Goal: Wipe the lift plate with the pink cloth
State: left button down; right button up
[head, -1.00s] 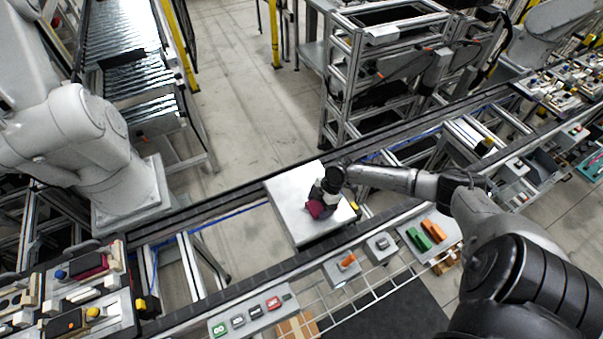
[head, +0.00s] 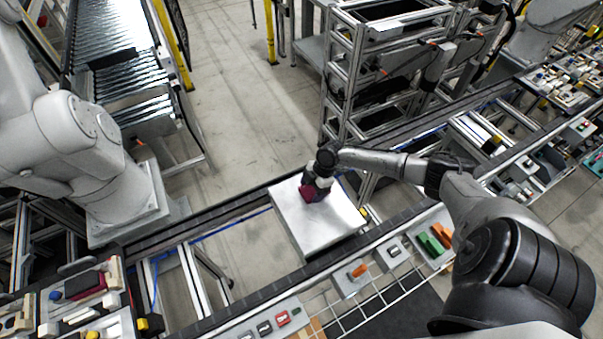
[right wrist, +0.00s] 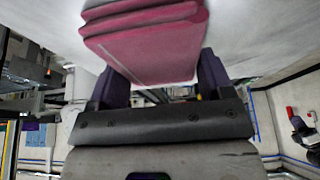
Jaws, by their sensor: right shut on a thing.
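The lift plate (head: 318,228) is a square, shiny metal plate on the conveyor in the middle of the head view. My right gripper (head: 314,188) is over the plate's far part and shut on the pink cloth (head: 308,194). In the right wrist view the folded pink cloth (right wrist: 145,45) sits between the two fingers, against the pale plate surface (right wrist: 250,30). I cannot tell how firmly it touches the plate. My left gripper is not in view.
A control panel with buttons (head: 272,326) and an orange switch box (head: 352,277) line the conveyor's near side. A pallet with parts (head: 90,300) stands at lower left. A large grey robot arm (head: 75,150) stands at left. A metal frame rack (head: 345,80) is behind the conveyor.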

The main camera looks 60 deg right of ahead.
jog(key=shift+w+d+r+p, duration=0.15)
jog(key=shift+w+r+p, duration=0.15)
jog(key=shift+r, duration=0.3)
jog(key=shift+w+d+r+p, duration=0.1)
jog(key=shift+w+r+p, duration=0.05)
jog(key=shift+r+p, duration=0.35)
jog(key=shift+s+a+r+p, duration=0.15)
jog(key=shift+s+r+p, duration=0.15)
jog(key=shift+r+p, duration=0.3)
notch_tip(320, 180, up, 5)
jog(key=p, duration=0.3)
jog(key=shift+f, duration=0.15)
